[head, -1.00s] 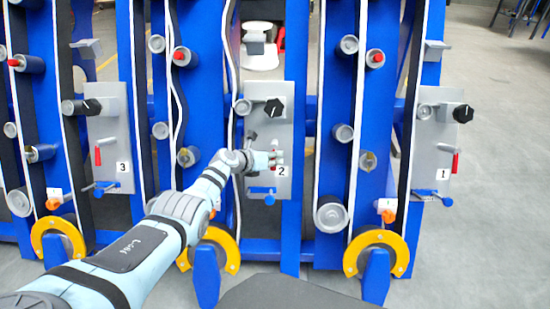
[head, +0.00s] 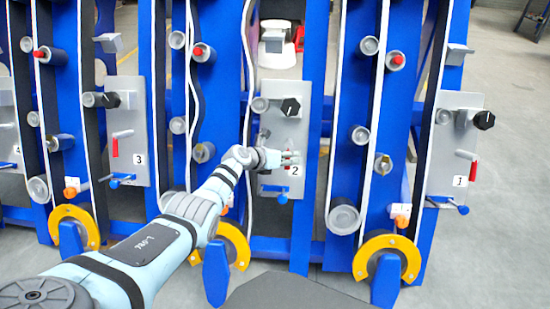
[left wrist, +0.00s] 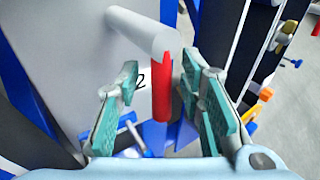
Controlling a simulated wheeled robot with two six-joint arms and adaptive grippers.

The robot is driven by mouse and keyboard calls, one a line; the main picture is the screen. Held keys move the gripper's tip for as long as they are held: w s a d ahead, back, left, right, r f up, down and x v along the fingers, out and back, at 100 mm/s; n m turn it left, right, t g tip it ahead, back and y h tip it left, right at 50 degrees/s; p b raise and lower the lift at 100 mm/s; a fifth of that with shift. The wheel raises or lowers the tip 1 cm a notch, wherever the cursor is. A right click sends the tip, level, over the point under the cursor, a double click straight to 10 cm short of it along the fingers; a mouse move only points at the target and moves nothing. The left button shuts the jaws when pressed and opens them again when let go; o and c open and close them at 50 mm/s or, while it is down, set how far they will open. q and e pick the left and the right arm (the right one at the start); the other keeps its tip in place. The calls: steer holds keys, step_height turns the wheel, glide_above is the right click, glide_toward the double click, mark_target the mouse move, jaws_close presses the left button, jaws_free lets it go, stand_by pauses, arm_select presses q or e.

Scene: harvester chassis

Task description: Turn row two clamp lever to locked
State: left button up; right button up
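The row two panel (head: 302,128) is a grey plate with a "2" label, in the middle of the head view. Its clamp lever (left wrist: 162,85) shows in the left wrist view as a grey arm with a red grip hanging down. In the head view the lever is mostly hidden by my left gripper (head: 291,158), which is in front of the panel. In the left wrist view, my left gripper (left wrist: 160,110) is open. Its green-padded fingers are on either side of the red grip, with gaps visible. My right gripper is not in view.
A black knob (head: 291,106) is above the gripper and a blue handle (head: 281,196) below it. Panels three (head: 128,165) and one (head: 445,165) have similar red levers. Blue uprights and rollers flank the panels. Grey floor is open at right.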

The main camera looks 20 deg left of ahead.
arm_select(q)
steer(key=v, duration=1.1)
steer(key=shift+s, duration=0.25)
